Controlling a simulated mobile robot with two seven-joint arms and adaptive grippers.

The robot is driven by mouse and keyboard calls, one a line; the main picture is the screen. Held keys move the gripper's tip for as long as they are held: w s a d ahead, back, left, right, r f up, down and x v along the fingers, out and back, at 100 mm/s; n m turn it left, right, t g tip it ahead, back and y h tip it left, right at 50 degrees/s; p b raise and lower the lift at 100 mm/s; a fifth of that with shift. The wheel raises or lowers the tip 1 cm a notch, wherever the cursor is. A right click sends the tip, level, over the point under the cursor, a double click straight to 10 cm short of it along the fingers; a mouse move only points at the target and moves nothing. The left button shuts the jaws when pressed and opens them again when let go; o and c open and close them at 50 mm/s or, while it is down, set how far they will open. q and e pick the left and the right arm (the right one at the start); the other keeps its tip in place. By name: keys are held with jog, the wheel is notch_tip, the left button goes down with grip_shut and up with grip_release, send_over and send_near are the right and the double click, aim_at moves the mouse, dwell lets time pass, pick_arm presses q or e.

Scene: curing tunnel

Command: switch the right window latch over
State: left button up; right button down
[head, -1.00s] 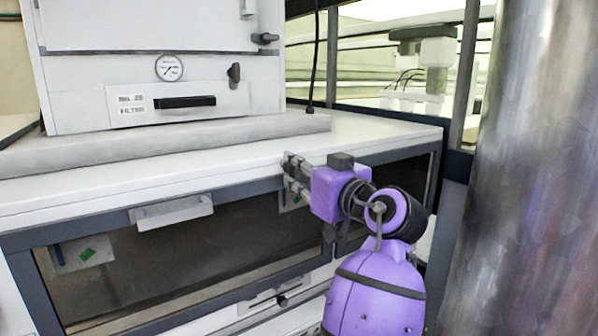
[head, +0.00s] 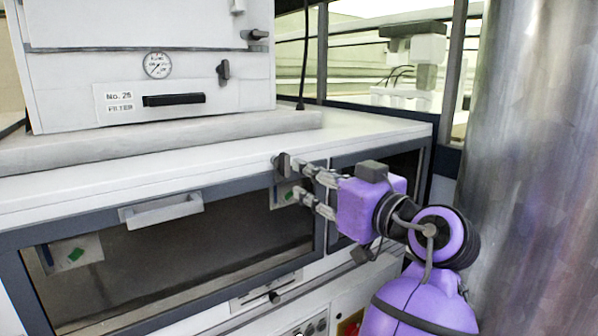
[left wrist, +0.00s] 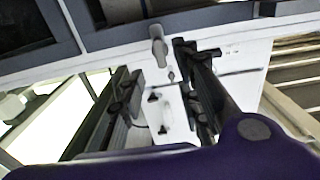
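The right window latch (head: 282,165) is a small dark piece on the grey top frame of the wide window, near its right end. My left gripper (head: 305,188) is open, coming in from the right, with its fingertips just right of the latch. I cannot tell whether a fingertip touches it. In the left wrist view the two dark fingers (left wrist: 155,85) are spread, and a grey upright latch-like piece (left wrist: 158,46) shows on the frame beyond them, between their lines. Nothing is held. My right gripper is not in view.
A grey bar handle (head: 162,211) sits left along the window frame. A white filter box (head: 200,100) with a gauge and small levers stands on the bench top (head: 90,190). A large metal cylinder (head: 530,170) stands close on the right.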

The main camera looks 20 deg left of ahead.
pick_arm(q)
jog(key=shift+v, duration=1.65)
